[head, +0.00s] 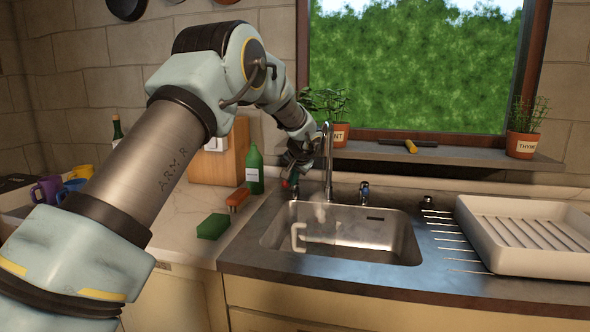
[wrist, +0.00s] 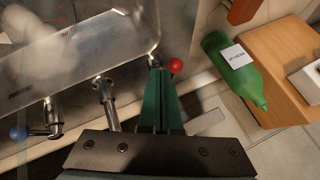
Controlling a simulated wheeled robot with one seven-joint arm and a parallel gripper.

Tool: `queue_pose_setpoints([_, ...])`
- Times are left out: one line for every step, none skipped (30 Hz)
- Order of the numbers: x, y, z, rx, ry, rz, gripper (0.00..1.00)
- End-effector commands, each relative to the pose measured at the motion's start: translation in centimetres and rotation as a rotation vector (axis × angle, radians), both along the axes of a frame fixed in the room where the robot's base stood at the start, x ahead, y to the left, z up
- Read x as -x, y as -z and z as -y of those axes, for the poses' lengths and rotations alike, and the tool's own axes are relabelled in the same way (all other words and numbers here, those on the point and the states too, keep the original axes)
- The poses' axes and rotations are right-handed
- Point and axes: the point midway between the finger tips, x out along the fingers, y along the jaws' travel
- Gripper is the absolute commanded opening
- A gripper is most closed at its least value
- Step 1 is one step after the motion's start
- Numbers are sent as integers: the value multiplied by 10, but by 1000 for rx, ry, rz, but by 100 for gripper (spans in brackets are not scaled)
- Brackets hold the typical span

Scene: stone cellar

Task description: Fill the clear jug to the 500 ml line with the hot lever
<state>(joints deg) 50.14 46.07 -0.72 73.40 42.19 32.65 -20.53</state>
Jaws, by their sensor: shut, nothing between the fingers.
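A whitish haze (head: 320,214) hangs below the tap (head: 328,160). The hot lever has a red ball end (wrist: 176,66); in the wrist view it sits just right of my fingertips. My gripper (wrist: 157,72) is shut and empty, its green fingers together beside the lever. I cannot tell whether they touch it. In the head view my gripper (head: 291,180) is at the sink's back left. The cold lever has a blue ball (wrist: 18,133).
A green bottle (head: 254,170) stands left of my gripper, by a wooden block (head: 217,160). A brush (head: 238,198) and green sponge (head: 213,226) lie on the left counter. A white drying rack (head: 480,240) stands right. Potted herbs (head: 523,143) line the sill.

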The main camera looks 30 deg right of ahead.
Motion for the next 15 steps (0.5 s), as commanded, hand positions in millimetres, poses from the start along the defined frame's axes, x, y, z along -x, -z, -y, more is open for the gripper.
queue_pose_setpoints([-5,5,1,-1,0,-2,0])
queue_pose_setpoints([-8,8,2,0,-1,-2,0])
queue_pose_setpoints([-11,12,3,0,-1,-2,0])
queue_pose_setpoints([-13,15,4,0,0,-1,0])
queue_pose_setpoints([-14,17,4,0,-1,-2,0])
queue_pose_setpoints([-16,19,5,1,0,-1,0])
queue_pose_setpoints([-17,21,5,0,0,-1,0])
queue_pose_setpoints([-18,22,6,0,0,-1,0])
queue_pose_setpoints([-19,24,6,0,0,-1,0])
queue_pose_setpoints([-20,24,6,0,0,-1,0])
queue_pose_setpoints([-20,25,6,2,0,0,0])
queue_pose_setpoints([-20,25,6,2,0,0,0])
queue_pose_setpoints([-20,25,6,2,0,0,0])
queue_pose_setpoints([-20,25,6,2,0,0,0])
queue_pose_setpoints([-20,26,6,2,0,0,0])
